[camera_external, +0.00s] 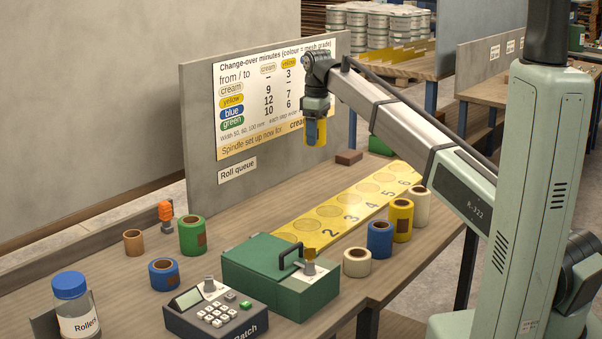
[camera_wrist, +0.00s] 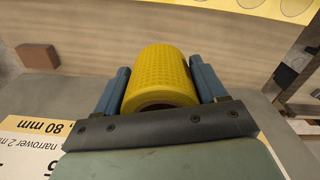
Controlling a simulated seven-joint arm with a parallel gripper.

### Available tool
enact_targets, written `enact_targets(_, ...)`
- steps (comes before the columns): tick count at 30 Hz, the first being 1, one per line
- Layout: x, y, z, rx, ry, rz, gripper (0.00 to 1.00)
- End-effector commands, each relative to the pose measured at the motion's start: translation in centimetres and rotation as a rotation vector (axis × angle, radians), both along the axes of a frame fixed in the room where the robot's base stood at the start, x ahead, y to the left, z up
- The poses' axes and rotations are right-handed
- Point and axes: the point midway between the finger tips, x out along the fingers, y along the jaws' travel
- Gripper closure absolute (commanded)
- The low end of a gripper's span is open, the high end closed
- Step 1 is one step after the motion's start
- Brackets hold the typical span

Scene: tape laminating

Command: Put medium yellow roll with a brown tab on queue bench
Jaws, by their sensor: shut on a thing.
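My gripper (camera_external: 315,118) is shut on a yellow roll (camera_external: 314,134) and holds it in the air in front of the upright grey board. In the wrist view the roll (camera_wrist: 158,78) sits between the two blue fingers of my gripper (camera_wrist: 160,85). Its surface is textured, and no brown tab shows on the visible side. The queue bench carries a yellow strip (camera_external: 345,211) with numbered circles. The circles in view are empty. Another yellow roll (camera_external: 401,217), with a brown tab, stands on the bench right of the strip.
Cream rolls (camera_external: 357,262), a blue roll (camera_external: 380,239) and a green case (camera_external: 275,280) stand along the strip's near side. A green roll (camera_external: 193,236), another blue roll (camera_external: 164,275) and a keypad box (camera_external: 215,312) are at left. A brown block (camera_external: 349,157) lies near the board.

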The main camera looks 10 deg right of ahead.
Motion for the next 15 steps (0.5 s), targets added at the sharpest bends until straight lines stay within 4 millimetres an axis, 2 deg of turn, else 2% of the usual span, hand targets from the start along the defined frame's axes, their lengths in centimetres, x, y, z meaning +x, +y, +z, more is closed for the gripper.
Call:
enact_targets(1, 0.6, -2.2, -0.3, -0.001, 0.001, -0.023, 0.61)
enact_targets(9, 2.9, -12.8, -1.8, 0.000, 0.001, -0.129, 0.61)
enact_targets(15, 3.8, -20.6, -2.9, -0.002, 0.004, -0.207, 0.61)
